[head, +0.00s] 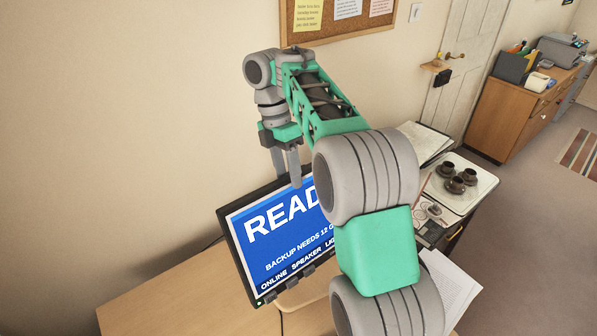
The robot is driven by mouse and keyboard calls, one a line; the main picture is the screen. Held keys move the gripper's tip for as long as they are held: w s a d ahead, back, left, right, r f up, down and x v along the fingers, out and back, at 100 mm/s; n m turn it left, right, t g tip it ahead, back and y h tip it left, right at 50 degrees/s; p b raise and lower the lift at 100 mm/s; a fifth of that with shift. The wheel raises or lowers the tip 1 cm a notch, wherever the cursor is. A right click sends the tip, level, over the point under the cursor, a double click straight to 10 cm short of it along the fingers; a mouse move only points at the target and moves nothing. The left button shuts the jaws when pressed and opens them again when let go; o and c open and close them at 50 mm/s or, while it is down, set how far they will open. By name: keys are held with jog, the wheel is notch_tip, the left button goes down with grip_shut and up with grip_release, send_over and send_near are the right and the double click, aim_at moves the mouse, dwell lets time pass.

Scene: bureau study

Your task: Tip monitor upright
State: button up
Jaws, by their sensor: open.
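The monitor (279,235) stands on the wooden desk (168,303) in the head view, its lit blue screen facing me. The screen shows "READ", cut off by my arm, and smaller white lines below. The monitor appears tilted in the picture, and my arm hides its right part. My gripper (287,175) is open at the monitor's top edge, with its fingers pointing down. One finger overlaps the top of the screen. I cannot tell whether it touches the monitor.
Papers (452,285) and a white tray with dark cups (458,183) lie right of my arm. A cork board (335,18) hangs on the wall behind. A wooden cabinet (510,115) and a door (463,65) stand at the back right. The desk's left part is clear.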

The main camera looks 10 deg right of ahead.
jog(key=shift+c, duration=0.3)
grip_shut()
dwell(1.0)
